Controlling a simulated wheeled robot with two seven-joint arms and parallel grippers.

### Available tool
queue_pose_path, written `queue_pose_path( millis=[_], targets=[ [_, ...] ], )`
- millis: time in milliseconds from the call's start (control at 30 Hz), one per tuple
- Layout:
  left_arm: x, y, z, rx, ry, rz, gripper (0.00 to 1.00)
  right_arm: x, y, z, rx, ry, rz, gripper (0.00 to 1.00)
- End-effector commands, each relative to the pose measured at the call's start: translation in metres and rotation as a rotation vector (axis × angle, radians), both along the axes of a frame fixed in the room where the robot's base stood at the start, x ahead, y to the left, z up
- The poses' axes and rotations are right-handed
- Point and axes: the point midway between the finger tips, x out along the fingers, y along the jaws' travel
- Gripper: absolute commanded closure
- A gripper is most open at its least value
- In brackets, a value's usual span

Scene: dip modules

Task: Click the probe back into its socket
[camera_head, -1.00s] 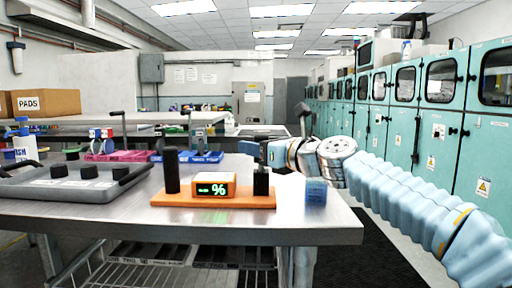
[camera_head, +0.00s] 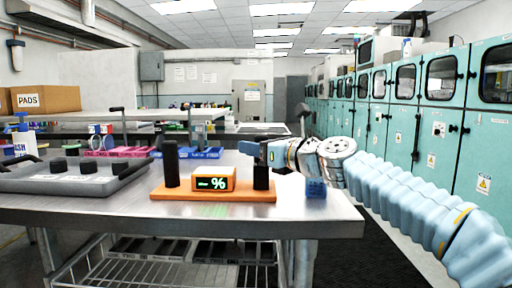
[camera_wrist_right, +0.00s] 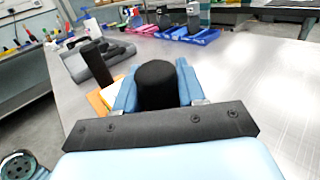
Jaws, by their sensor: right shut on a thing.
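My right gripper (camera_head: 262,153) is shut on the black, round-topped probe (camera_wrist_right: 157,84), which stands between its blue fingers in the right wrist view. In the head view the gripper hides most of the probe. Directly below it a black block (camera_head: 261,179) stands on the right end of the orange base (camera_head: 213,197); I cannot tell where the probe ends and the socket begins, or whether it is fully seated. A black upright post (camera_head: 172,164) stands at the base's left. My left gripper is not in view.
A blue block (camera_head: 316,189) stands right of the base, near the steel table's right end. A grey tray (camera_head: 70,181) with black knobs lies at the left. Pink (camera_head: 133,152) and blue bins (camera_head: 203,153) stand behind. The tabletop in front of the base is narrow.

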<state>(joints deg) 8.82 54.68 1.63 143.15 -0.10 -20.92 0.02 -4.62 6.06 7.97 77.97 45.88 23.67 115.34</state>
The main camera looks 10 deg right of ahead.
Motion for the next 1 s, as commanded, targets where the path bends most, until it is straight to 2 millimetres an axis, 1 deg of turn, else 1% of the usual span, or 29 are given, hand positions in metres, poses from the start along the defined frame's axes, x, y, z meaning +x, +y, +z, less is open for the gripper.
queue_pose_path(
  millis=[67, 100, 267, 300, 433, 467, 667, 800, 867, 1000],
  targets=[
    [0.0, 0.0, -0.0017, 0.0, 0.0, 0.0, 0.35, 0.0, -0.0001, -0.0018, 0.0, 0.0, 0.0, 0.91],
    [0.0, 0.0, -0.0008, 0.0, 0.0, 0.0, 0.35, 0.0, -0.0001, -0.0008, 0.0, 0.0, 0.0, 0.95],
    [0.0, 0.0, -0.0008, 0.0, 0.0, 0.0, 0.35, 0.0002, 0.0, -0.0017, -0.001, 0.002, 0.0, 0.96],
    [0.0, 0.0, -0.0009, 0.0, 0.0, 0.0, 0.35, 0.0003, 0.0002, -0.002, -0.001, 0.002, 0.0, 0.55],
    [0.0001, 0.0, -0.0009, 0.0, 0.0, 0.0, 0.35, 0.0002, 0.0, -0.0017, -0.001, 0.002, 0.0, 0.35],
    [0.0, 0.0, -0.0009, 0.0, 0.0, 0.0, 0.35, 0.0002, 0.0001, -0.0016, -0.001, 0.001, 0.0, 0.31],
    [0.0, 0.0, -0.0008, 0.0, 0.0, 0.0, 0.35, 0.0001, -0.0001, -0.0011, 0.0, 0.0, 0.0, 0.31],
    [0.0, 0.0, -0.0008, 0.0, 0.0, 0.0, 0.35, 0.0001, -0.0001, -0.0011, 0.0, 0.0, 0.0, 0.1],
    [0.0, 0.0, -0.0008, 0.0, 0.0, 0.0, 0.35, 0.0001, -0.0001, -0.001, 0.0, 0.0, 0.0, 0.01],
    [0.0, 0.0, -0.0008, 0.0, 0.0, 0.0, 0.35, 0.0, 0.0, -0.0009, 0.0, 0.0, 0.0, 0.01]
  ],
)
